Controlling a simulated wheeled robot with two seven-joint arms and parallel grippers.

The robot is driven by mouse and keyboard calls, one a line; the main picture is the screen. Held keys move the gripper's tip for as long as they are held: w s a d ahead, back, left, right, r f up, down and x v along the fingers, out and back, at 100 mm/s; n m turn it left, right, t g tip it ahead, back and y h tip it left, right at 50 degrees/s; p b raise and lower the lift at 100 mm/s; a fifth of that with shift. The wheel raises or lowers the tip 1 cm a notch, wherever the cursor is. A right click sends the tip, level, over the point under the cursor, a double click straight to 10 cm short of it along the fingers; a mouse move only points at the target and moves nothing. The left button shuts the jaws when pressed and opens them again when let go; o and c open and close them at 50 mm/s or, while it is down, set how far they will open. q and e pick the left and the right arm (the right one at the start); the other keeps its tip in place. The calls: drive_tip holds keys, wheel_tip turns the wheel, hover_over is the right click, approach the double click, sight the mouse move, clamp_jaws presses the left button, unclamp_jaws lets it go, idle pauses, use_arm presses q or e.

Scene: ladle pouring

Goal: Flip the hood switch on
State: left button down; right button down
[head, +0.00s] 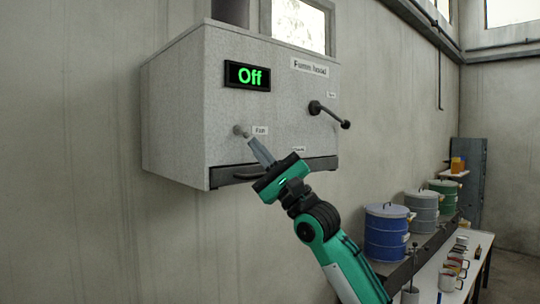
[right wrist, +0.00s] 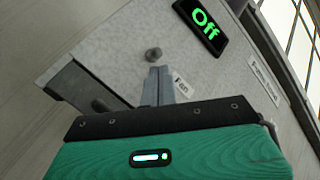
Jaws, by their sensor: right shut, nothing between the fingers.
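The fume hood (head: 180,115) is a grey speckled box on the wall, and its display (head: 247,76) reads "Off" in green. A small grey toggle switch (head: 239,130) sticks out of its front beside the "Fan" label (head: 260,130). The switch also shows in the right wrist view (right wrist: 153,54). My right gripper (head: 249,139) is shut and empty. Its fingertips (right wrist: 158,70) are right by the switch, just below it in both views; I cannot tell whether they touch it. My left gripper is not in view.
A black lever with a knob (head: 330,115) sticks out at the hood's right side. A dark handle bar (head: 235,175) runs along the hood's lower edge. Blue (head: 387,232), grey (head: 422,210) and green (head: 443,193) drums stand at the right, near a white table with several cans.

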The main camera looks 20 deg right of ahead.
drive_tip(key=shift+w+a+r, duration=0.1)
drive_tip(key=shift+w+r, duration=0.1)
drive_tip(key=shift+r, duration=0.1)
drive_tip(key=shift+s+r+p, duration=0.1)
drive_tip(key=shift+p, duration=0.4)
drive_tip(key=shift+s+r+m+g+h+p, duration=0.1)
drive_tip(key=shift+m+g+h+p, duration=0.2)
drive_tip(key=shift+m+h+p, duration=0.15)
drive_tip(key=shift+s+d+r+p, duration=0.1)
drive_tip(key=shift+s+r+p, duration=0.1)
drive_tip(key=shift+r+p, duration=0.3)
drive_tip(key=shift+s+d+r+p, duration=0.15)
drive_tip(key=shift+r+p, duration=0.15)
drive_tip(key=shift+p, duration=0.3)
drive_tip(key=shift+s+r, duration=0.1)
idle(0.4)
